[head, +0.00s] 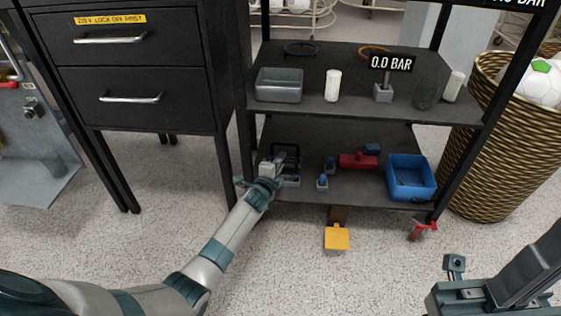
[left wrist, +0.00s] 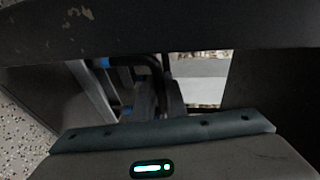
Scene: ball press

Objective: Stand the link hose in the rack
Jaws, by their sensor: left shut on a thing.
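My left gripper (head: 268,178) reaches onto the left end of the lower shelf (head: 345,190). In the left wrist view the fingers (left wrist: 160,100) are shut on a dark, curved piece, which looks like the link hose (left wrist: 147,60); its grip area is mostly hidden. A blue part (left wrist: 102,62) shows beside it, and I cannot tell whether it belongs to the hose. A black upright frame that looks like the rack (head: 286,150) stands just behind and right of the gripper. Whether the hose touches it is unclear. My right gripper (head: 455,264) is low at the right, its jaws unclear.
The upper shelf (head: 340,95) hangs above the left arm. Small blue fittings (head: 322,182), a red-and-blue part (head: 358,161) and a blue bin (head: 411,177) stand right of the gripper. A black drawer cabinet (head: 130,70) is close on the left. A yellow pedal (head: 337,237) juts out below.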

